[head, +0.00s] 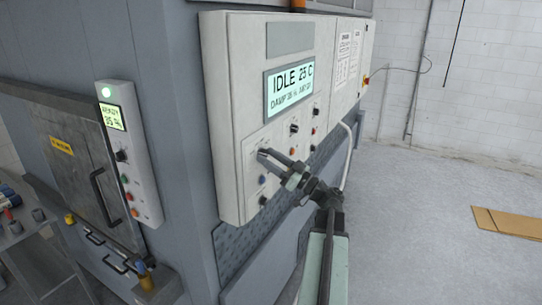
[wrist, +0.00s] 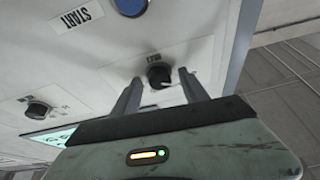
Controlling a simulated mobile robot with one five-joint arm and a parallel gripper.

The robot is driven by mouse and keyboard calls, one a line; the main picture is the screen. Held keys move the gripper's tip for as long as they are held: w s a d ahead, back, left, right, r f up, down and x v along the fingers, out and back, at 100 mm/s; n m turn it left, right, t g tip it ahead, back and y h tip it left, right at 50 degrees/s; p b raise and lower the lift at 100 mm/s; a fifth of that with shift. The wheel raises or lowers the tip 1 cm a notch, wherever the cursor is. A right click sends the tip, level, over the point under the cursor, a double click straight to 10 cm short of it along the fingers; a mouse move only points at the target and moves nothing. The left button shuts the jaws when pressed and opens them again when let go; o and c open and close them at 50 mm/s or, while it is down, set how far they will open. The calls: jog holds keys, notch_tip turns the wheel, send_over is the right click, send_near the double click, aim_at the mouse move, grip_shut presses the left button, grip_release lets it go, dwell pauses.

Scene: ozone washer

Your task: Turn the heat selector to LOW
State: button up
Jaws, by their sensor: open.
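In the wrist view a black rotary knob (wrist: 158,76) with a pale pointer line sits on the light panel, with a small label beside it too blurred to read. It may be the heat selector. My gripper (wrist: 160,77) is open, its two fingers reaching toward the panel on either side of this knob; I cannot tell whether they touch it. In the head view my gripper (head: 270,161) is at the lower part of the white control panel (head: 229,90), and the arm hides some of the controls there.
A second black knob (wrist: 38,110) and a blue START button (wrist: 130,5) are near in the wrist view. The panel's display (head: 290,87) reads IDLE 25 C. A smaller control box (head: 140,180) is at left. Floor at right is open, with cardboard (head: 510,222) lying there.

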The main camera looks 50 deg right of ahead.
grip_shut()
jog(key=shift+m, duration=0.3)
jog(key=m+h, duration=0.1)
jog(key=m, duration=0.2)
jog(key=m+h+p, duration=0.1)
jog(key=m+h, duration=0.1)
jog(key=shift+s+a+r+m, duration=0.1)
jog(key=shift+a+m, duration=0.1)
jog(key=shift+m, duration=0.2)
jog(key=shift+m+h+p, duration=0.6)
jog(key=shift+m+h, duration=0.6)
jog(key=shift+m, duration=1.4)
grip_release()
